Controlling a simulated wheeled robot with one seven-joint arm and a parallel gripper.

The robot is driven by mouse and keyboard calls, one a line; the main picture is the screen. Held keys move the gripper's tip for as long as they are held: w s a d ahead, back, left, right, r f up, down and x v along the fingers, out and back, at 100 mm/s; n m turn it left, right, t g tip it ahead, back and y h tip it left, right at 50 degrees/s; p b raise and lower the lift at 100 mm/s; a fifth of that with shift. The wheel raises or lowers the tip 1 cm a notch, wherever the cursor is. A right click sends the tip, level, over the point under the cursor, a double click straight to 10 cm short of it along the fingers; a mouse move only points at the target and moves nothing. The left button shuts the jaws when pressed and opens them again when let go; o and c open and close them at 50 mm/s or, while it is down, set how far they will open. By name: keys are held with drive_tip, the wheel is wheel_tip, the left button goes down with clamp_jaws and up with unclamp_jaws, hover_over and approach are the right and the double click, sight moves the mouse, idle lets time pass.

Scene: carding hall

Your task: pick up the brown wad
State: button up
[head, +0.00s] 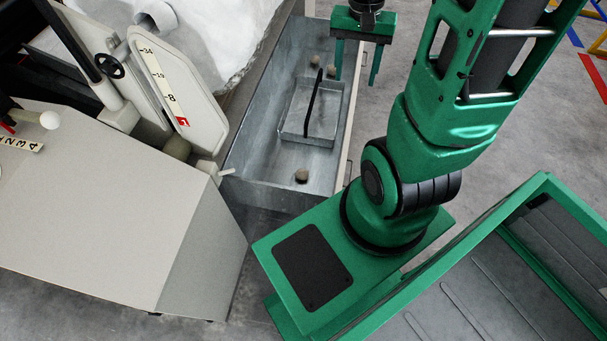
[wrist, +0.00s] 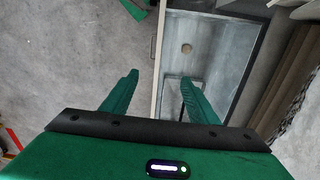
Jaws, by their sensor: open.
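Several brownish wads lie in a grey metal trough (head: 268,165). One wad (head: 301,176) is at the trough's near end; it seems to be the wad in the wrist view (wrist: 187,48). Two more, a wad (head: 315,60) and another wad (head: 331,71), lie close together near the far end. I cannot tell their colours apart well. My gripper (head: 357,72) is open and empty, pointing down over the trough's right rim, apart from every wad. In the wrist view its fingers (wrist: 160,78) straddle that rim.
A small metal tray (head: 291,134) sits inside the trough, with a black bar (head: 313,102) across it. A pale machine (head: 130,200) with a scale plate (head: 168,92) stands left of the trough. White fibre (head: 215,40) lies behind.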

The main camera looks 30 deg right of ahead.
drive_tip(key=w+d+f+m, duration=0.1)
drive_tip(key=w+f+m, duration=0.1)
drive_tip(key=w+f, duration=0.65)
drive_tip(key=m+y, duration=0.3)
drive_tip(key=m, duration=0.5)
approach(302, 172)
drive_tip(key=shift+m+t, duration=0.3)
drive_tip(key=shift+t, duration=0.1)
drive_tip(key=x, duration=0.4)
drive_tip(key=shift+f, duration=0.25)
drive_tip(key=shift+s+x, duration=0.15)
drive_tip(key=shift+x, duration=1.3)
drive_tip(key=shift+s+x, duration=0.2)
drive_tip(key=shift+x, duration=1.25)
drive_tip(key=shift+c, duration=0.6)
drive_tip(key=c, duration=1)
